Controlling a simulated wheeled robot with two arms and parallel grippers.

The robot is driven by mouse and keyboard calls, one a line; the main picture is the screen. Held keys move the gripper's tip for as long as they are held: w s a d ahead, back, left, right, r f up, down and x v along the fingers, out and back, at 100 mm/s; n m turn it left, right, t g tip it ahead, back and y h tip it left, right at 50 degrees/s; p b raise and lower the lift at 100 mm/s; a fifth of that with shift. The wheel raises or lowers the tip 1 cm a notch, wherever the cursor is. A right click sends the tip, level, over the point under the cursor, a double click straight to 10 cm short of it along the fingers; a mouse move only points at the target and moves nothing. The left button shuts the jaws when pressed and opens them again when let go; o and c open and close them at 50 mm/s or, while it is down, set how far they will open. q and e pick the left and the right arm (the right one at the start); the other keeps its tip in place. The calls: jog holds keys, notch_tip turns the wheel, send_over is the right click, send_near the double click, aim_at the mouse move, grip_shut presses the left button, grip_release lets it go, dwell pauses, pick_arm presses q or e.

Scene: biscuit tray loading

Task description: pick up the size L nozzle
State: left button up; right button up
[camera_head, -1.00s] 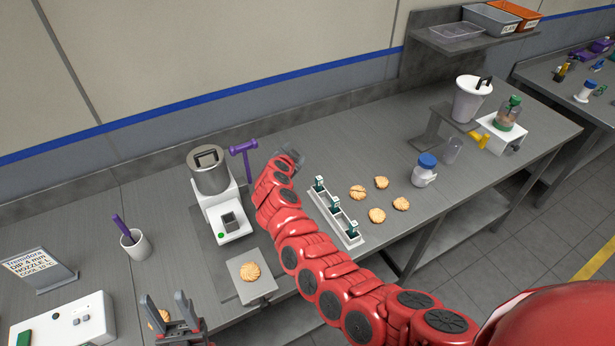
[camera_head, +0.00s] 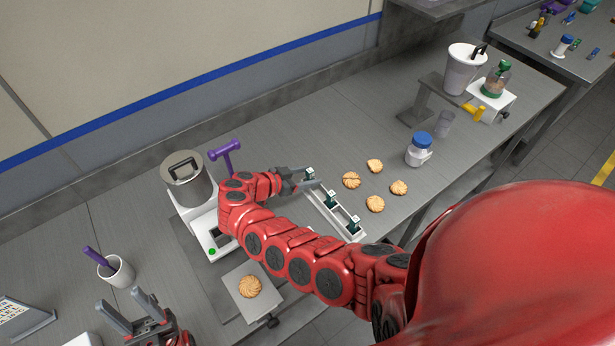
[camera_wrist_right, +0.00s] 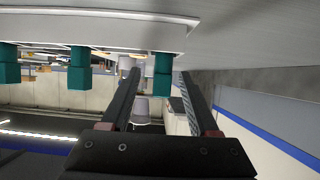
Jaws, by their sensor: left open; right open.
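A narrow white rack (camera_head: 320,207) holds three upright teal nozzles with pale tops: a far one (camera_head: 309,173), a middle one (camera_head: 331,198) and a near one (camera_head: 354,224). Their size marks are too small to read. My right gripper (camera_head: 306,181) is open at the far end of the rack. In the right wrist view, which looks upside down, the far nozzle (camera_wrist_right: 163,76) shows between the two open fingers; contact cannot be told. The other nozzles (camera_wrist_right: 78,70) stand to the left there. My left gripper (camera_head: 122,300) is open and empty at lower left.
Several biscuits (camera_head: 375,204) lie right of the rack, and one sits on a small plate (camera_head: 240,306) below my right arm. A machine with a metal pot (camera_head: 188,180) and a purple-handled tool (camera_head: 226,149) stand left. A blue-lidded jar (camera_head: 418,152) stands at right.

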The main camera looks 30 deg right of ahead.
jog(key=x, duration=0.2)
jog(key=b+x, duration=0.1)
jog(key=x, duration=0.1)
jog(key=shift+w+d, duration=0.25)
jog(key=shift+d, duration=0.05)
jog(key=shift+c, duration=0.2)
grip_shut()
